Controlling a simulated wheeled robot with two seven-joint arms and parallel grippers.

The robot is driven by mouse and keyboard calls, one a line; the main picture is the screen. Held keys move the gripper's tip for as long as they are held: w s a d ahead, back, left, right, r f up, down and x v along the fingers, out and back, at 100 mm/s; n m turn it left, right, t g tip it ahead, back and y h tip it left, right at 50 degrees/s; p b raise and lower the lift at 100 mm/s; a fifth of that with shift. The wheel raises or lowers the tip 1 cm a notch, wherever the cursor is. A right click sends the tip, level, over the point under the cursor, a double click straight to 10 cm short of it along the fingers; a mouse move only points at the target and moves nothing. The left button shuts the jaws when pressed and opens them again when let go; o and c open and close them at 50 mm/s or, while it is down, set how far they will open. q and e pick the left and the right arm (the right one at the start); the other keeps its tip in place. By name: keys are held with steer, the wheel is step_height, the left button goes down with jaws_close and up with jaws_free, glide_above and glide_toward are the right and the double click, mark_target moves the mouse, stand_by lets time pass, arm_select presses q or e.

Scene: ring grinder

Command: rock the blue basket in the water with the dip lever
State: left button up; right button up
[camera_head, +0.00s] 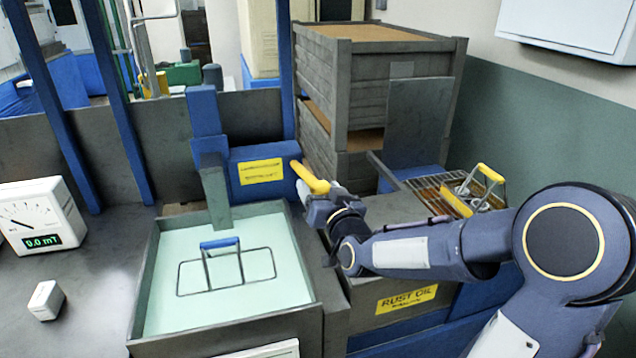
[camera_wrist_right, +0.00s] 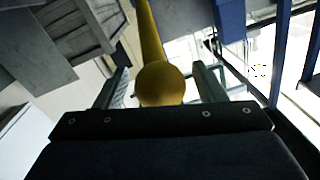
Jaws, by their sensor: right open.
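The blue basket (camera_head: 222,262), a dark wire frame with a blue handle, sits in the pale green water of the tank (camera_head: 310,280). The dip lever (camera_head: 309,177) has a yellow grip that slants up to the left beside the blue box behind the tank. My right gripper (camera_head: 320,200) is at the lower end of this grip. In the right wrist view the lever's round yellow end (camera_wrist_right: 160,84) shows between the two spread fingers, with gaps visible at both sides. My left gripper is out of view.
A rust oil bath (camera_head: 407,298) stands right of the tank, with a wire rack and a yellow-handled basket (camera_head: 489,174) on top. Stacked grey crates (camera_head: 400,90) rise behind. A meter (camera_head: 40,216) and a small white block (camera_head: 46,300) stand at left.

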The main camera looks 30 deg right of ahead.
steer(key=shift+w+d, duration=0.1)
steer(key=shift+w, duration=0.7)
